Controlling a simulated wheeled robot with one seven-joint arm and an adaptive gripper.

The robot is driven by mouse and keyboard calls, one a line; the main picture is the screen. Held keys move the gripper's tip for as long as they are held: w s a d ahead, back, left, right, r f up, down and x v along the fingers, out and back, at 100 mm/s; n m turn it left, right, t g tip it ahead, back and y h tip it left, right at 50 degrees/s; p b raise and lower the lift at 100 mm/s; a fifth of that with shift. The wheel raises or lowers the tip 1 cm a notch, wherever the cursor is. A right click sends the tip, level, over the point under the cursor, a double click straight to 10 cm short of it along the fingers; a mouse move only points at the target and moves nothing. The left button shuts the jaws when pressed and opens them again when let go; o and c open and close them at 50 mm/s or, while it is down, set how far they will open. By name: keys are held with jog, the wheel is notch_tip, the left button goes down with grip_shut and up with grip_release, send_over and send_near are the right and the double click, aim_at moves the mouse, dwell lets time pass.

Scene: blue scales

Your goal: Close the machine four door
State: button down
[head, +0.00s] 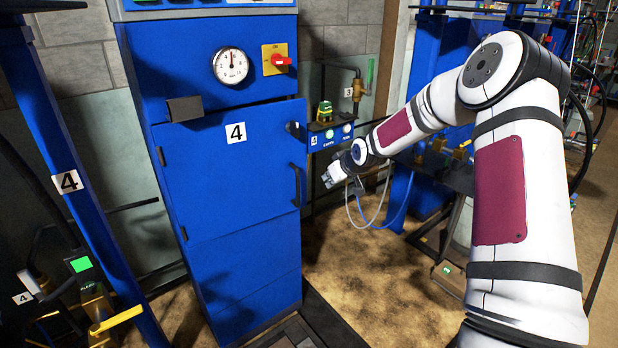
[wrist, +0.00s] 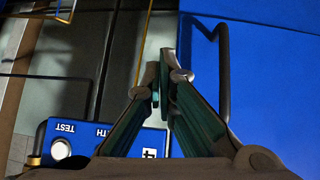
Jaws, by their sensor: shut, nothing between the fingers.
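Machine four is a blue cabinet (head: 245,285) at the left middle of the head view. Its blue door (head: 220,180) carries a "4" label and hangs on hinges at its left side. The door's right edge sticks out a little past the cabinet side, so it looks slightly ajar; the gap itself is hidden. A dark bar handle (head: 297,185) is near that edge. My gripper (head: 330,180) is just right of the handle, with its fingers shut and empty. In the wrist view, my fingertips (wrist: 162,75) are beside the blue door (wrist: 270,90) and its handle (wrist: 223,75).
A small blue control box (head: 330,136) with buttons is behind my gripper; it also shows upside down in the wrist view (wrist: 100,138). A gauge (head: 230,65) and red-yellow switch (head: 276,60) are above the door. Floor (head: 370,290) in front right is clear.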

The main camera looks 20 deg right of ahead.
notch_tip(320, 180, down, 3)
jog(key=s+t+y+b, duration=0.1)
jog(key=s+t+b, duration=0.1)
jog(key=t+b, duration=0.15)
jog(key=t+y+b, duration=0.1)
jog(key=t+b, duration=0.1)
jog(key=t, duration=0.3)
send_near(305, 167)
jog(key=shift+m, duration=0.3)
jog(key=w+b, duration=0.1)
jog(key=w, duration=0.2)
jog(key=w+a+b, duration=0.1)
jog(key=w+b, duration=0.1)
jog(key=w, duration=0.2)
jog(key=shift+a+f, duration=0.1)
jog(key=shift+a, duration=0.05)
